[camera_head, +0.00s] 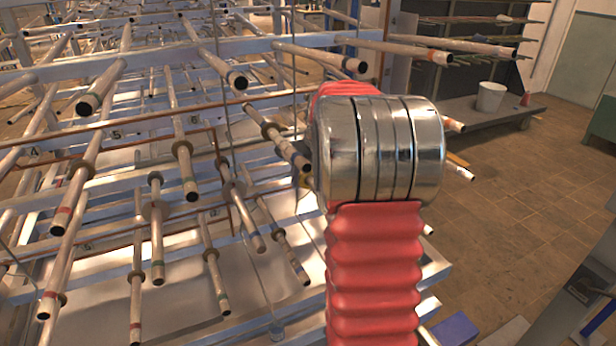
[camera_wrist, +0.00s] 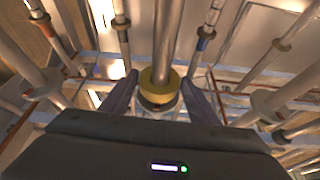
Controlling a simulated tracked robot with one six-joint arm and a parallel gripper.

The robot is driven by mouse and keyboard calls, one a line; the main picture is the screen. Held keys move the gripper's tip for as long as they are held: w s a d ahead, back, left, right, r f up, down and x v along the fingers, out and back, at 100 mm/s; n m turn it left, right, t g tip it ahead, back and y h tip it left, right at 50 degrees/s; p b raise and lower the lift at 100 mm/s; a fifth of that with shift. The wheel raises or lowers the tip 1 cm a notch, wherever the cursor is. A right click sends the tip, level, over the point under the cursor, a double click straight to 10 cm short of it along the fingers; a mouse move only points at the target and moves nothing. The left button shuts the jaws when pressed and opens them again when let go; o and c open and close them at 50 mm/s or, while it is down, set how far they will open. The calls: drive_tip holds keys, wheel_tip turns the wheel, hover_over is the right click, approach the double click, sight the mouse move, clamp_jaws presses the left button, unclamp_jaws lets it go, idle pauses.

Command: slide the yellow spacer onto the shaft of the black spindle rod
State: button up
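In the wrist view the yellow spacer (camera_wrist: 159,80) is a short thick ring. It sits at the lower end of a grey-brown rod (camera_wrist: 169,35), which runs up from it, and seems to be around that rod. I cannot pick out a clearly black rod in either view.
A rack holds many jutting rods; one with a dark collar (camera_head: 274,133) ends beside my wrist, and another (camera_head: 318,57) passes above it. In the wrist view, rods with collars stand close on both sides. The tiled floor (camera_head: 520,210) at right is clear. A white bucket (camera_head: 490,97) stands on a far shelf.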

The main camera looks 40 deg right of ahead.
drive_tip(key=c, duration=0.8)
drive_tip(key=shift+w, duration=0.2)
drive_tip(key=o, duration=1.2)
drive_tip(key=v, duration=0.5)
drive_tip(key=shift+r, duration=0.15)
drive_tip(key=s+a, duration=0.1)
drive_tip(key=s, duration=0.2)
drive_tip(key=s+a, duration=0.1)
drive_tip(key=s, duration=0.3)
drive_tip(key=s+a, duration=0.2)
drive_tip(key=s, duration=0.2)
drive_tip(key=shift+s+f, duration=0.15)
drive_tip(key=shift+f, duration=0.05)
